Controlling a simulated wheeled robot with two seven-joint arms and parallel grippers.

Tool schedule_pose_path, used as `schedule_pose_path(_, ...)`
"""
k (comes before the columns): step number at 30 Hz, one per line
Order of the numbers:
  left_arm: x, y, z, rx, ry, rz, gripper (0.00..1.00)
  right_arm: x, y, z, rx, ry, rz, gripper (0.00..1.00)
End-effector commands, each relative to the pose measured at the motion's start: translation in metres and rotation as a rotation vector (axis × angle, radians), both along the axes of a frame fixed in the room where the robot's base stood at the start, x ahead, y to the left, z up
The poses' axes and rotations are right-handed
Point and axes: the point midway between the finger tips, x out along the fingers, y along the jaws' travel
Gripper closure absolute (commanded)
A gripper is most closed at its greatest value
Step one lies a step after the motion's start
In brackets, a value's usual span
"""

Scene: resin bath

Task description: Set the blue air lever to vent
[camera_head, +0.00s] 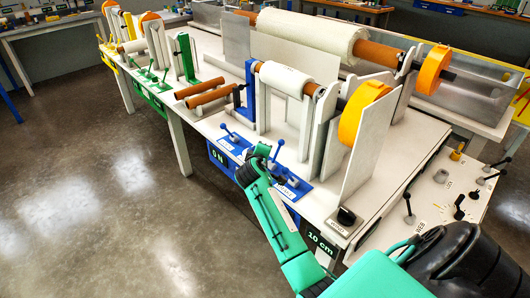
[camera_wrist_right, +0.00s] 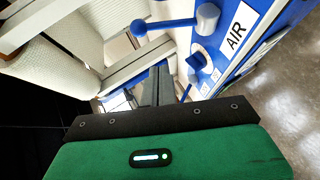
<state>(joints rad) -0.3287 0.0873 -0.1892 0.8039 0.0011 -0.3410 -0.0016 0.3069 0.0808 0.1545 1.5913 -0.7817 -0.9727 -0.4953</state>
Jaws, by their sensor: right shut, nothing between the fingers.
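The blue air lever (camera_wrist_right: 172,22) shows in the right wrist view as a blue rod with a round knob at one end and a greyer round hub at the other. It is by a white label reading AIR (camera_wrist_right: 236,38) on a blue panel. In the head view a blue lever (camera_head: 277,149) stands tilted over the blue panel by my right gripper (camera_head: 262,152); I cannot tell surely that it is the same one. My right gripper (camera_wrist_right: 157,84) is shut and empty, its fingers apart from the air lever in the wrist view. My left gripper is out of view.
Another blue lever (camera_head: 228,131) stands farther left on the blue panel. A white upright plate (camera_head: 368,150) and an orange disc (camera_head: 362,112) stand right of the gripper. A white roll (camera_head: 283,78) is behind. Floor (camera_head: 110,200) to the left is clear.

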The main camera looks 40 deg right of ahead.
Motion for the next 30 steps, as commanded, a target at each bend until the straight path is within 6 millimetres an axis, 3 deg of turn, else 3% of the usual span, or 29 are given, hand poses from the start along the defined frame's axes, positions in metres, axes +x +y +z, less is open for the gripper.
schedule_pose_path(12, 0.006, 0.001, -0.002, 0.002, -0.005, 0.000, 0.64, -0.038, 0.043, 0.025, 0.002, 0.000, 0.001, 1.00)
schedule_pose_path(30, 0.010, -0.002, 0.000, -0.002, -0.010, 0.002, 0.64, -0.042, 0.047, 0.028, 0.000, 0.001, 0.001, 1.00)
